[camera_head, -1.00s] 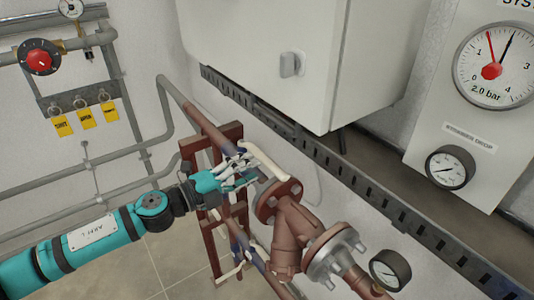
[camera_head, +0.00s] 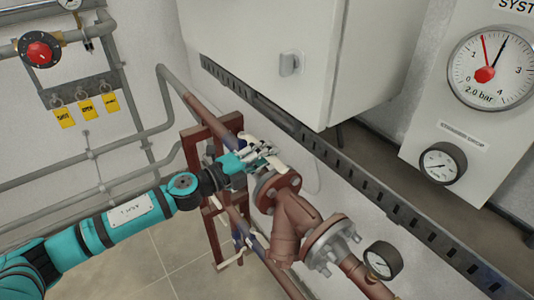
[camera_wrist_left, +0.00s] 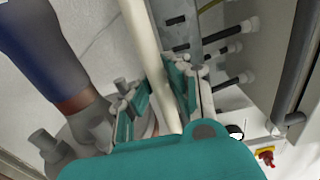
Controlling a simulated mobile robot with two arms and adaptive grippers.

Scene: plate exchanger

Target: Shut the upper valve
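The upper valve's cream lever (camera_head: 275,163) lies roughly along the brown pipe in the head view, just above a flange (camera_head: 277,187). My left gripper (camera_head: 262,154) is at this lever and hides its middle and the valve body. In the left wrist view the lever (camera_wrist_left: 146,45) runs down between the two fingers of my left gripper (camera_wrist_left: 158,92). The fingers lie close on both sides of it. I cannot tell whether both touch it. My right gripper is in neither view.
A lower pipe with another cream lever (camera_head: 230,262) runs below, beside a brown frame (camera_head: 216,132). A grey cabinet (camera_head: 285,35) and slotted rail (camera_head: 345,170) are close above and right. A small gauge (camera_head: 382,261) stands on the pipe at lower right.

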